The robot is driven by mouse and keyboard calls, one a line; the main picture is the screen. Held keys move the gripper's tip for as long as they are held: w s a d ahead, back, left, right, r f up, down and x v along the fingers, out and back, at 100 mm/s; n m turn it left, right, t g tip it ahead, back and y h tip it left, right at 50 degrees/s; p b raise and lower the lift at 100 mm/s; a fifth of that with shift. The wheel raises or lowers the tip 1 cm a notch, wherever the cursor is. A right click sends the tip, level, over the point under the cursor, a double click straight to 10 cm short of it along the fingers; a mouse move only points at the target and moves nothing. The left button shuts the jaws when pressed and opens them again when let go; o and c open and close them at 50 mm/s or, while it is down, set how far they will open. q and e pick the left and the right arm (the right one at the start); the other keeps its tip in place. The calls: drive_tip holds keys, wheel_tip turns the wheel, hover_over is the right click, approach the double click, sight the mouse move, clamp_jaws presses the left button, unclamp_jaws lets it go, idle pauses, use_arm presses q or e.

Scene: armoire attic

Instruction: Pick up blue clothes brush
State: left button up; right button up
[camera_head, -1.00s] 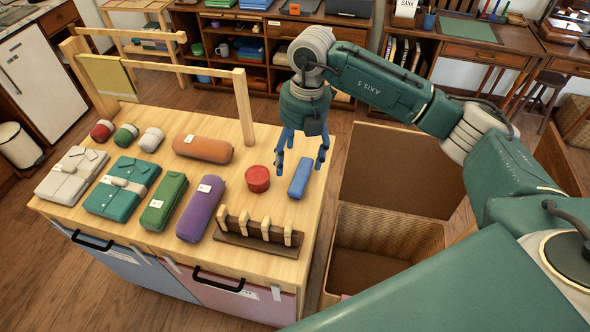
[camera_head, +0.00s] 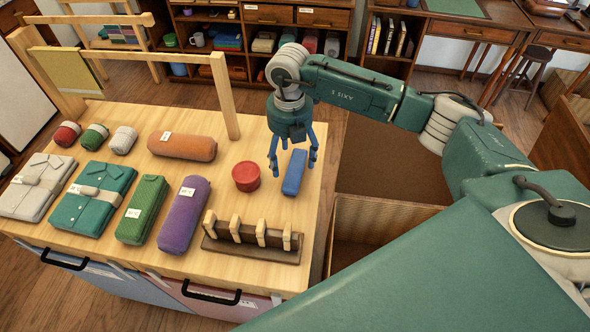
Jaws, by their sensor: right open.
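The blue clothes brush (camera_head: 294,173) is a small blue block lying on the right part of the wooden table top (camera_head: 120,242), close to its right edge. My right gripper (camera_head: 292,166) has its blue fingers spread and pointing down over the brush, with a finger on each side of it in the picture. I cannot tell how far the fingertips are above the table. The brush does not appear to be held. My left gripper is not in the picture.
A red round tin (camera_head: 246,177) stands just left of the brush. A wooden peg rack (camera_head: 252,240) is in front. A purple roll (camera_head: 182,215) and an orange roll (camera_head: 182,146) lie further left. An open box (camera_head: 372,218) is right of the table.

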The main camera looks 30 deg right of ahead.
sight(291, 167)
drive_tip(key=f+p, duration=0.1)
drive_tip(key=f, duration=0.4)
drive_tip(key=shift+w+d+p, duration=0.2)
drive_tip(key=shift+p, duration=0.15)
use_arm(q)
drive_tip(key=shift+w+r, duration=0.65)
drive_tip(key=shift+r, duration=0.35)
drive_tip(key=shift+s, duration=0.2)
use_arm(e)
drive_tip(key=c, duration=1.3)
